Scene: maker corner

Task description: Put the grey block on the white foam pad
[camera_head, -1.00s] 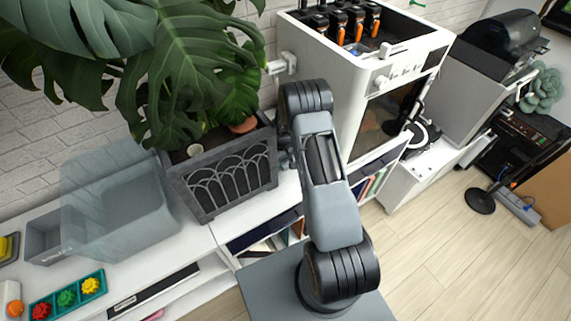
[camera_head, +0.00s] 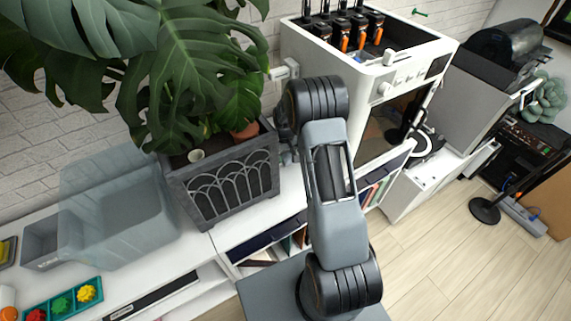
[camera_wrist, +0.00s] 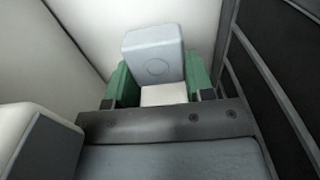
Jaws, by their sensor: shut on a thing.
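In the wrist view, my gripper (camera_wrist: 160,88) has green fingers, shut on the grey block (camera_wrist: 155,50). The block is pale grey with rounded edges and a faint circle on its face, and it looks tilted between the fingers. A white patch (camera_wrist: 163,95) shows between the fingers below the block; I cannot tell whether it is the white foam pad or another surface. In the head view, my arm hides the block and nearly all of my gripper. I cannot make out the foam pad for certain in either view.
A dark planter (camera_head: 226,190) with a large leafy plant stands left of my arm, its ribbed side (camera_wrist: 262,90) close in the wrist view. A white machine (camera_head: 380,75) stands at the right. Left are a translucent bin (camera_head: 118,205) and a teal tray (camera_head: 62,313).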

